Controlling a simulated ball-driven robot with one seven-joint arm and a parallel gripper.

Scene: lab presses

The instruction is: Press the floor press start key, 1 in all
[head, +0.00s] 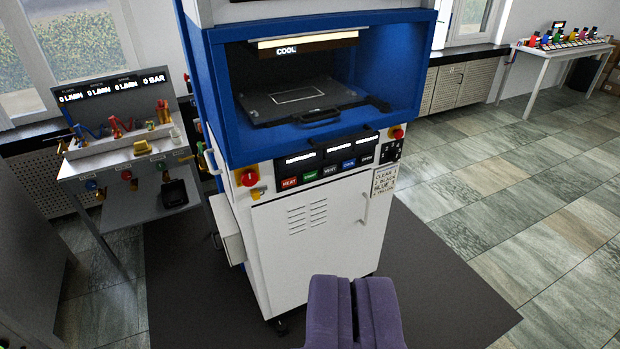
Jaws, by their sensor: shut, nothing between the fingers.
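The floor press (330,255) is a tall white cabinet with a blue upper housing, standing in the middle of the view. Its front panel has a row of keys: a red one marked HEAT (289,183), a green key (310,176) with lettering too small to read surely, a dark one (330,170), a blue one marked COOL (349,164) and a dark one marked OPEN (367,158). My gripper (353,283), with purple fingers, is shut and empty. It shows low in front of the cabinet, below the keys and apart from them.
Red knobs sit left (249,178) and right (397,132) of the keys. A door handle (364,207) sticks out at the cabinet's right. A bench with valves and gauges (95,170) stands at left. The dark mat (440,290) at right is clear.

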